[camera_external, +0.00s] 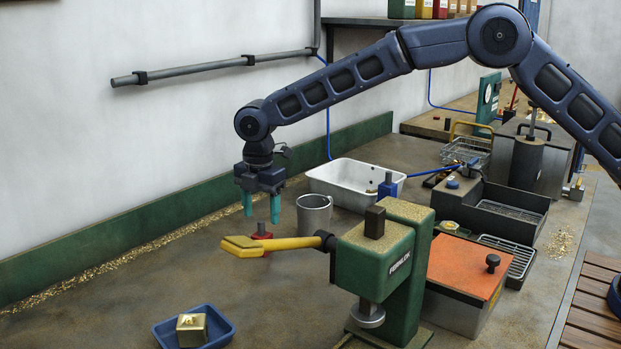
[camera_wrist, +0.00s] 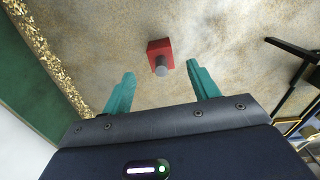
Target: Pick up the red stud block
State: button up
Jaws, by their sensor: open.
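The red stud block (camera_wrist: 159,47) is a small red cube with a grey round stud, standing on the bench. In the wrist view it lies just beyond and between my fingertips. In the external view the red stud block (camera_external: 261,234) is partly hidden behind the yellow lever.
A green press (camera_external: 378,255) with a yellow lever (camera_external: 272,245) stands close in front of the block. A metal mug (camera_external: 314,214) and white tray (camera_external: 340,185) are to its right. A blue tray (camera_external: 226,322) holds a brass block (camera_external: 191,329). Bench to the left is clear except shavings.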

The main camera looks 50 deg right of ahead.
aim_at(261, 234)
notch_tip(261, 234, down, 8)
jog(key=shift+s+a+r, duration=0.1)
jog(key=shift+a+r, duration=0.05)
jog(key=shift+r, duration=0.1)
grip_shut()
dwell(0.4)
